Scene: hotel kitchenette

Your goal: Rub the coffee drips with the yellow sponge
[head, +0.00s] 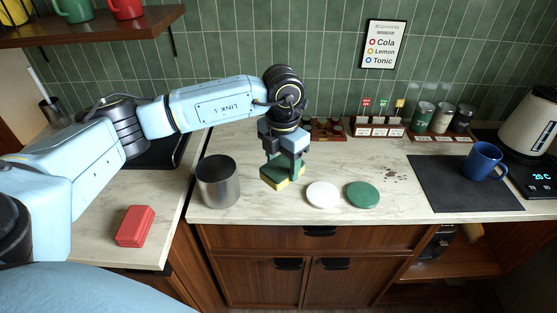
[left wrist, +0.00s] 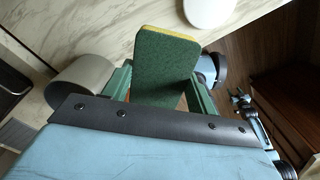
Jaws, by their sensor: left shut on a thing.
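The yellow sponge (head: 270,183) has a dark green scouring side and is held by my left gripper (head: 286,163) over the counter, left of the white disc. The gripper is shut on it. In the left wrist view the sponge (left wrist: 165,68) stands out between the fingers, its green face towards the camera and a yellow edge at the top. The coffee drips (head: 394,174) are small brown spots on the pale counter, right of the sponge and apart from it. My right gripper is not in view.
A white disc (head: 322,194) and a green disc (head: 362,194) lie between sponge and drips. A metal canister (head: 218,182) stands left of the sponge. A dark mat (head: 450,190) with a blue mug (head: 483,161) lies right of the drips. Racks (head: 378,128) line the back.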

